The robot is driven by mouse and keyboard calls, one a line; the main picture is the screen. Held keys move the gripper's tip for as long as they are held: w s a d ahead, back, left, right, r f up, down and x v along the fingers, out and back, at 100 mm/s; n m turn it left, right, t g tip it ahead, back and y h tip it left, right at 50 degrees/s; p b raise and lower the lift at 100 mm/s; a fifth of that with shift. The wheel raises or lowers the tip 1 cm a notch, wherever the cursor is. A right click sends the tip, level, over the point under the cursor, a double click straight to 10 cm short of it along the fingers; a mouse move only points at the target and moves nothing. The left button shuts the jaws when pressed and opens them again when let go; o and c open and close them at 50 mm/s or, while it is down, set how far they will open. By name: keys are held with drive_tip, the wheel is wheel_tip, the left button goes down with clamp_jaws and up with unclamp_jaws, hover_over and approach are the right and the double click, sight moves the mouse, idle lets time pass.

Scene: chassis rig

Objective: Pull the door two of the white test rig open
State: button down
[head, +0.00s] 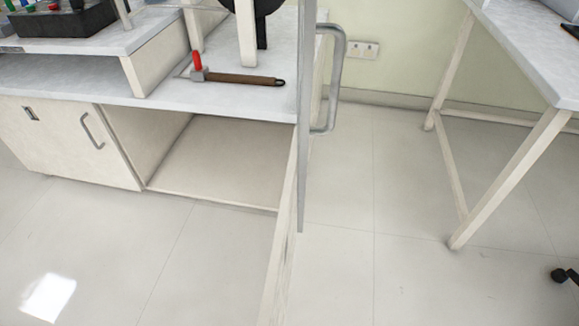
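The white test rig (220,92) fills the left half of the head view. Its lower left door (70,145) is shut, flush with the front, and has a grey bar handle (92,131). To its right, an empty compartment (218,158) stands open. A tall narrow panel (304,160), seen nearly edge-on, stands at the rig's right end with a large grey handle (334,80) on its right side. Below it, a pale edge (283,255) runs toward the front, like a swung-out door. No label shows which is door two. My gripper is not in view.
A hammer-like tool (235,77) with a red part lies on the rig's worktop. A white table (520,55) with slanting legs stands at the right. The tiled floor (370,255) between them is clear. A dark caster (562,275) shows at the right edge.

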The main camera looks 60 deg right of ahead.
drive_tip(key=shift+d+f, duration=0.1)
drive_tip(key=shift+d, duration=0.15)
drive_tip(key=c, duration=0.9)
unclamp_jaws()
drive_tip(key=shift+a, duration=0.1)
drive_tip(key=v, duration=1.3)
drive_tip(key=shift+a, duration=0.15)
